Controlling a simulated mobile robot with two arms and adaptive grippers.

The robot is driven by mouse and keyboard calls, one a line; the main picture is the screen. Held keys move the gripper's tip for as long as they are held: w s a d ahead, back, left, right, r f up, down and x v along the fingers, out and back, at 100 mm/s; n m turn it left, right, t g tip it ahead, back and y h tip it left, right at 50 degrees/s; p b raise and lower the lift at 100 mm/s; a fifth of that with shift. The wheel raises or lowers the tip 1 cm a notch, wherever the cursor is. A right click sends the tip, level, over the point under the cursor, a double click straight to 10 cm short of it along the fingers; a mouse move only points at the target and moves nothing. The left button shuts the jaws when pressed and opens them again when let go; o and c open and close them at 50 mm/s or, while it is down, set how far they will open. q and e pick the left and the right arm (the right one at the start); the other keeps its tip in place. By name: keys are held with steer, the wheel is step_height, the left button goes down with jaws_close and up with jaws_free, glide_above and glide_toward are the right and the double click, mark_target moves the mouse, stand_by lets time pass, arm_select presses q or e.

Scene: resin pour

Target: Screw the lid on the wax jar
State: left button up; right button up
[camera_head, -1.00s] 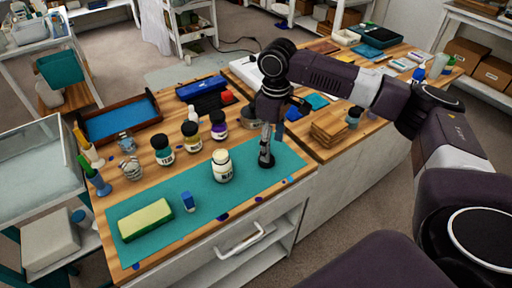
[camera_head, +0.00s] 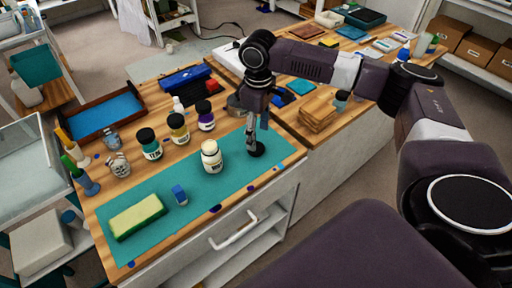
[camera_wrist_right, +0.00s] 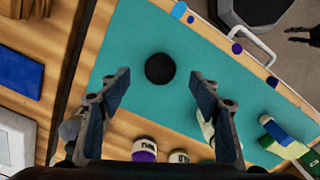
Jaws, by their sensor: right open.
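A cream-white open-looking jar (camera_head: 211,157) with a dark-lettered label stands upright on the teal mat, likely the wax jar. A round black lid (camera_head: 255,149) lies flat on the mat to its right. My right gripper (camera_head: 252,143) points down just over the lid. In the right wrist view its two fingers (camera_wrist_right: 160,90) are spread and empty, with the lid (camera_wrist_right: 160,68) centred just beyond the tips. The jar (camera_wrist_right: 204,118) is mostly hidden behind one finger there. A dark pronged shape (camera_wrist_right: 300,34), probably my left gripper, shows at the right edge of that view.
Dark-lidded teal (camera_head: 150,148), yellow (camera_head: 179,130) and purple (camera_head: 205,117) label jars stand behind the mat. Wooden slabs (camera_head: 318,117) are at right. The mat between jar and sponge is mostly clear.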

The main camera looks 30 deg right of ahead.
steer(key=shift+w+a+f+p, duration=0.15)
steer(key=shift+f+p, duration=0.15)
steer(key=shift+f, duration=1)
steer(key=shift+w+a+f+p, duration=0.1)
steer(key=shift+f+p, duration=0.2)
steer(key=shift+f, duration=1)
steer(key=c, duration=0.9)
